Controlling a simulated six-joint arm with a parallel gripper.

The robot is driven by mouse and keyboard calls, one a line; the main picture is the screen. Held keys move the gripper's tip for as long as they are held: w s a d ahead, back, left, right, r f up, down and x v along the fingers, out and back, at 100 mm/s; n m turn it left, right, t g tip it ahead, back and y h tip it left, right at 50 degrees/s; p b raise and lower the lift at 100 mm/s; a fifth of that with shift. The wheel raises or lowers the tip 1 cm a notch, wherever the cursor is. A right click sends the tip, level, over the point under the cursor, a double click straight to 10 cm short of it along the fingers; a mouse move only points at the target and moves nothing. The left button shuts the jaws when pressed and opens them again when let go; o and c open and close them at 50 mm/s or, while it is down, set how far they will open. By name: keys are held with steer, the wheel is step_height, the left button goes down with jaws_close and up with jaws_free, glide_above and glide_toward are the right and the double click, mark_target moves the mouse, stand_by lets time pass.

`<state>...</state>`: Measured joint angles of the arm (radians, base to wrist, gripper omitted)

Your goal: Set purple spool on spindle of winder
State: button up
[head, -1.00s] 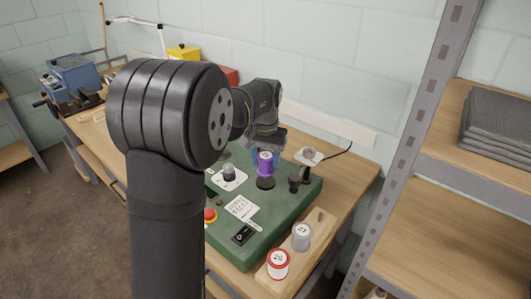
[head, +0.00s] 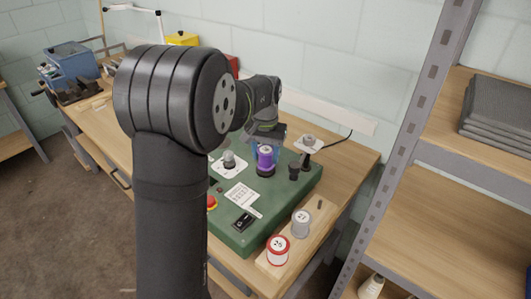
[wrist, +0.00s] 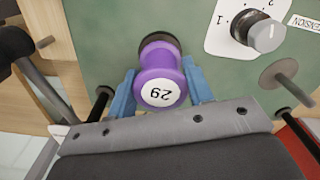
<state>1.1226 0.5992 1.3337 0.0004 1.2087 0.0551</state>
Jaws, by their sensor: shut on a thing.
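The purple spool (head: 265,160) has a white round label, which reads 29 in the wrist view (wrist: 164,67). My gripper (wrist: 159,86) is shut on it, with one blue finger on each side. In the head view the spool is upright, close above or on a dark round base (head: 265,172) on the green winder (head: 240,220). In the wrist view the dark base (wrist: 158,39) shows just beyond the spool. The spindle is hidden by the spool, and I cannot tell whether the spool rests on the base.
A grey knob (head: 229,160) and a red button (head: 212,202) are on the winder. Dark posts (head: 294,170) stand right of the spool. A red spool (head: 278,250) and a grey spool (head: 301,223) sit on a wooden board in front. A metal shelf stands at right.

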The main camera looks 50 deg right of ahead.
steer(key=shift+f, duration=0.65)
steer(key=o, duration=0.9)
steer(key=shift+r, duration=0.1)
step_height(320, 180, up, 17)
steer(key=shift+r, duration=0.15)
step_height(320, 180, down, 17)
steer(key=shift+f, duration=0.2)
steer(key=shift+r, duration=0.1)
stand_by(0.4)
